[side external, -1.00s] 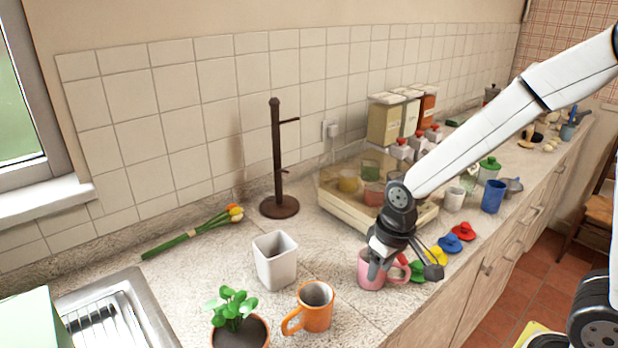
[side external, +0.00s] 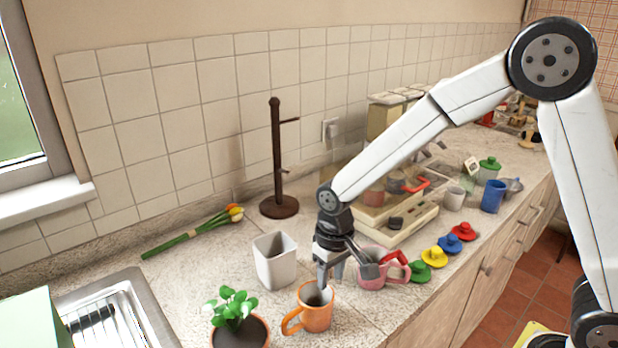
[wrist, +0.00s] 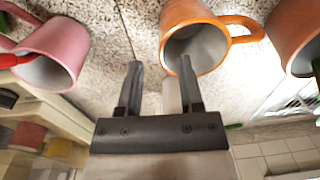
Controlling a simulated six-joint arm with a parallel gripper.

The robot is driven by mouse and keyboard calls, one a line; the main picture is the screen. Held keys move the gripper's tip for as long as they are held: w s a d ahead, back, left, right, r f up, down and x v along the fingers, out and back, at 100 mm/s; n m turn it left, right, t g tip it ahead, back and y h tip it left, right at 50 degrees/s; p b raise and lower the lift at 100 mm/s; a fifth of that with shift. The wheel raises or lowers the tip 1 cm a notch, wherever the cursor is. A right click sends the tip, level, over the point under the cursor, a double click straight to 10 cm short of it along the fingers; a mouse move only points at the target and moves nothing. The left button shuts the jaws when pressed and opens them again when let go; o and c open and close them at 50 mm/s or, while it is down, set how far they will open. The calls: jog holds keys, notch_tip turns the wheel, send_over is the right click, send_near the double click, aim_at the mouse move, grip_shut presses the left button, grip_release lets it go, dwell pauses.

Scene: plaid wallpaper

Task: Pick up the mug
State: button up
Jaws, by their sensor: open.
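An orange mug (side external: 314,309) stands upright on the counter, its handle to the left in the side view. It also shows in the wrist view (wrist: 196,18). A pink mug (side external: 371,274) stands to its right, also in the wrist view (wrist: 62,45); a red item sits at its rim. My gripper (side external: 340,281) is open and empty, above the counter by the orange mug's rim. In the wrist view the fingers (wrist: 160,68) are apart, one close to the orange mug's opening, with nothing between them. I cannot tell whether that finger touches the mug.
A white square pot (side external: 274,262) stands behind the orange mug, and a potted plant (side external: 238,327) at its left. A wooden mug stand (side external: 279,207) and a box (side external: 397,228) stand farther back.

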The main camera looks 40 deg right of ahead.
aim_at(328, 295)
jog(key=shift+f, duration=0.4)
jog(key=shift+w+a+f, duration=0.1)
jog(key=shift+f, duration=1.2)
jog(key=shift+a+f, duration=0.1)
jog(key=shift+f, duration=1.2)
grip_shut()
